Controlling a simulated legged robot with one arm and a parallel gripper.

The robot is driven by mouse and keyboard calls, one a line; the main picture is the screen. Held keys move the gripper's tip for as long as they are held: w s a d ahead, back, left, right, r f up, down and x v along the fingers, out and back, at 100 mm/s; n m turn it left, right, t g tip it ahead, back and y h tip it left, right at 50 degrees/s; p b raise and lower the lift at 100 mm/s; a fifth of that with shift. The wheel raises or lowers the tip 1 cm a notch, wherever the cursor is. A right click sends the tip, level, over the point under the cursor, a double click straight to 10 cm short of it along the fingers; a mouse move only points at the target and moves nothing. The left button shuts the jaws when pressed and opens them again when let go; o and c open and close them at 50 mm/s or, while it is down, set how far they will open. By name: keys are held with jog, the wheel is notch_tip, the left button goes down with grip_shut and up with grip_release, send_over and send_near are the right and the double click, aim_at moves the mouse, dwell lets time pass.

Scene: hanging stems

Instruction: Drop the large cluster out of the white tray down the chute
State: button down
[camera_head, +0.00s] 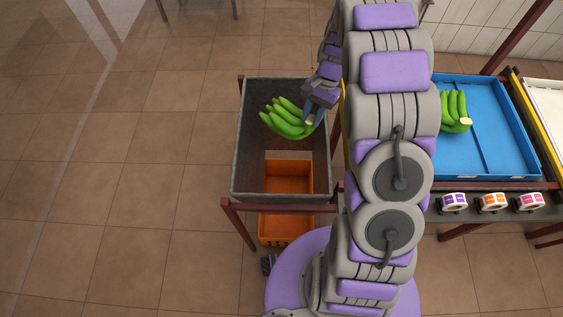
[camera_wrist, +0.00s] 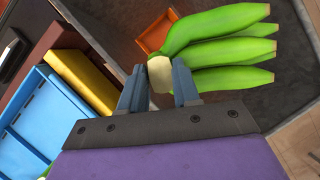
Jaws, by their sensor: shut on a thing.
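A cluster of green bananas (camera_head: 287,118) is held over the grey open-topped chute (camera_head: 237,140) in the head view. My gripper (camera_head: 314,116) is shut on the pale crown of this cluster. In the wrist view my gripper (camera_wrist: 158,88) has one finger on each side of the crown, and the bananas (camera_wrist: 225,45) point away to the right. An orange crate (camera_head: 288,177) shows through the bottom of the chute. The white tray (camera_head: 546,105) shows only in part at the right edge of the head view, and no cluster is visible on it.
A blue tray (camera_head: 490,110) holds another green banana cluster (camera_head: 455,112). Several rolls of coloured labels (camera_head: 493,202) sit on the dark ledge in front of it. A yellow bar (camera_wrist: 85,80) lies between chute and blue tray. Tiled floor left of the chute is clear.

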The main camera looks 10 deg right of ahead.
jog(key=shift+a, duration=0.9)
jog(key=c, duration=0.9)
grip_release()
jog(key=d, duration=0.3)
jog(key=shift+c, duration=0.2)
jog(key=shift+o, duration=0.8)
jog(key=shift+d+f, duration=0.1)
jog(key=shift+d, duration=0.1)
jog(key=shift+o, duration=0.2)
jog(key=shift+a, duration=1.35)
jog(key=shift+d+f+p+v, duration=0.3)
jog(key=shift+d+p+v, duration=0.75)
jog(key=shift+v, duration=5.2)
jog(key=s+a+r+n+h, duration=0.1)
jog(key=s+a+r, duration=0.3)
jog(key=s+r, duration=0.1)
jog(key=s+a+r+n, duration=0.1)
jog(key=s+a+n, duration=0.1)
jog(key=s, duration=0.8)
jog(key=s+a+r+n+h, duration=0.1)
jog(key=s+a+n, duration=0.1)
jog(key=s, duration=0.9)
jog(key=s+a+r+n+t+h, duration=0.1)
jog(key=s+a+n, duration=0.1)
jog(key=s, duration=0.8)
jog(key=shift+r+n, duration=0.4)
jog(key=shift+n, duration=0.3)
